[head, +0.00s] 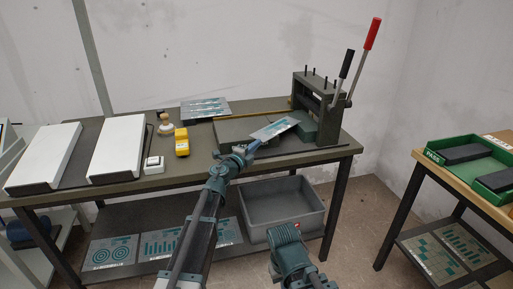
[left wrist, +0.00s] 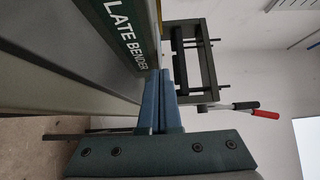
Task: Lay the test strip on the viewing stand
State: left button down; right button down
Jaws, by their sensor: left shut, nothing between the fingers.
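A pale strip with teal marks (head: 275,129) lies slanted at the plate bender, its right end against the green block; I cannot tell if this is the test strip. Other teal-marked strips lie on a sheet (head: 205,107) at the back of the bench. Two white slanted stands (head: 118,146) (head: 45,157) are at the left; which is the viewing stand is not marked. My left gripper (head: 246,150) is just left of the pale strip, shut and empty; its closed fingers also show in the left wrist view (left wrist: 160,102). My right gripper (head: 285,236) is low in front of the bench, its fingers unclear.
The plate bender (head: 330,100) with red and black levers stands at the bench's right end; its lettering fills the left wrist view's upper left. A yellow device (head: 182,142) and a white box (head: 153,165) sit mid-bench. A grey bin (head: 283,205) is below. A green tray (head: 470,157) is right.

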pick_arm(q)
jog(key=shift+s+d, duration=0.2)
jog(key=shift+s, duration=0.25)
jog(key=s+d+v, duration=0.1)
jog(key=d+v, duration=0.1)
jog(key=v, duration=1)
